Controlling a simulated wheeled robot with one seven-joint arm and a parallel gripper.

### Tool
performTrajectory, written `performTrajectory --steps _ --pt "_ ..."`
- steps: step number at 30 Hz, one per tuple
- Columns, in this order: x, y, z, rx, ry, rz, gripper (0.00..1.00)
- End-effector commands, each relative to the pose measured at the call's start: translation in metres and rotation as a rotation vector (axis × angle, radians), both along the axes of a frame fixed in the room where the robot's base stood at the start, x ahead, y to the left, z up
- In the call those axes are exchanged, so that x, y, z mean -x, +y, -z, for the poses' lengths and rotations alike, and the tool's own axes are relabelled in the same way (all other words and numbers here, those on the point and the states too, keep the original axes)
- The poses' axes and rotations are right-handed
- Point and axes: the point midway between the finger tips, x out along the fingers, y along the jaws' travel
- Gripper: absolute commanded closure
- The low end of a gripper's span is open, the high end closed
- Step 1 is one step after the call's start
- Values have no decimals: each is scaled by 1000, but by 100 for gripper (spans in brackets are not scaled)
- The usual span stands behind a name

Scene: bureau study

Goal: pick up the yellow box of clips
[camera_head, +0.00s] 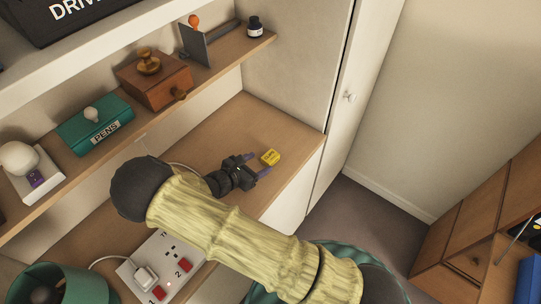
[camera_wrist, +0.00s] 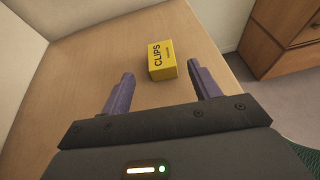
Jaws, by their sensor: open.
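The yellow box of clips (camera_head: 270,157) lies on the wooden desk surface near its right end. In the wrist view the box (camera_wrist: 161,60), marked "CLIPS", sits a little beyond the fingertips, nearer the right finger. My gripper (camera_head: 257,167) is open with nothing between its purple fingers. In the wrist view my gripper (camera_wrist: 158,80) points toward the box from the near side, and the two look apart. The whole front of the box shows in the wrist view.
A shelf (camera_head: 222,47) above holds a teal pens box (camera_head: 95,122), a wooden grinder (camera_head: 153,78) and an ink bottle (camera_head: 255,27). A power strip (camera_head: 160,266) lies on the desk to the left. The desk ends at the right, with floor (camera_head: 365,215) below.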

Motion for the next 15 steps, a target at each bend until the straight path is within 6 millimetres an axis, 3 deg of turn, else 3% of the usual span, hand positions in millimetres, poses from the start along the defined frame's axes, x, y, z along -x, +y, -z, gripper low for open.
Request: performTrajectory --steps 15 --pt "-10 -10 4 0 0 1 38"
